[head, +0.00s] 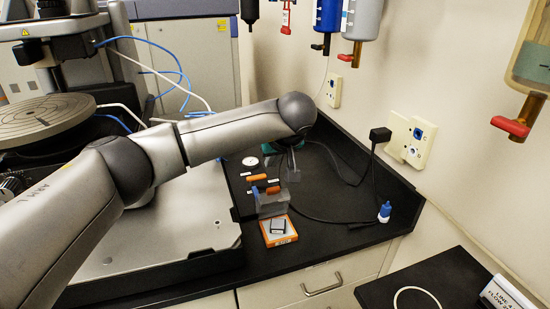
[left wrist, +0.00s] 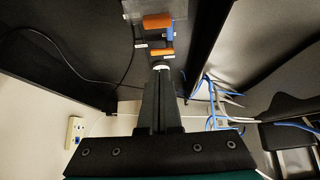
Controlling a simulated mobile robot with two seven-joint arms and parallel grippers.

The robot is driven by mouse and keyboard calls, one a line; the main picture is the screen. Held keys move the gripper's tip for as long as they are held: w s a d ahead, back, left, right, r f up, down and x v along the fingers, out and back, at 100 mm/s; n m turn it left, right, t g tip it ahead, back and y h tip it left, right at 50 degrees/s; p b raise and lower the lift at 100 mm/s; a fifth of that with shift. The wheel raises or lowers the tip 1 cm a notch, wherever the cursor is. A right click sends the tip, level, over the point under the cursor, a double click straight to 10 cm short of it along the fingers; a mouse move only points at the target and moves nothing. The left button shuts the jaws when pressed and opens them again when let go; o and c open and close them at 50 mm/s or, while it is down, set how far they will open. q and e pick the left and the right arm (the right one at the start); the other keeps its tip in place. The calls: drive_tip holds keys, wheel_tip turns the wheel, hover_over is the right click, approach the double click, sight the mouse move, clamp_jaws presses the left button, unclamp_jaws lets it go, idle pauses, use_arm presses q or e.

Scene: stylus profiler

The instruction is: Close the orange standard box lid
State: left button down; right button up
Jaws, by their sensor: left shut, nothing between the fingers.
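The orange standard box (head: 292,238) sits near the front edge of the black counter, with a small dark-edged square piece (head: 278,226) in it. A grey, upright panel-like piece (head: 270,203) stands at its back edge; it looks like the raised lid, but I cannot tell for sure. My left gripper (head: 293,173) points down above the counter, behind and slightly right of the box. It is shut and empty, apart from the box. Its closed fingers (left wrist: 161,75) fill the middle of the left wrist view. My right gripper is not in view.
Two orange pieces (head: 258,178) (head: 272,189) with labels lie behind the box, near a white round dial (head: 250,161). A black cable (head: 340,220) and a blue-capped bottle (head: 384,211) are at the right. The instrument's metal base (head: 165,230) is at the left.

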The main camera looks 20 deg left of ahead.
use_arm(q)
wheel_tip(320, 180, down, 4)
drive_tip(key=shift+s+d+f, duration=0.1)
drive_tip(key=shift+s, duration=0.05)
drive_tip(key=shift+s+d+f+p, duration=0.2)
drive_tip(key=shift+s+d+p, duration=0.1)
drive_tip(key=shift+s, duration=0.1)
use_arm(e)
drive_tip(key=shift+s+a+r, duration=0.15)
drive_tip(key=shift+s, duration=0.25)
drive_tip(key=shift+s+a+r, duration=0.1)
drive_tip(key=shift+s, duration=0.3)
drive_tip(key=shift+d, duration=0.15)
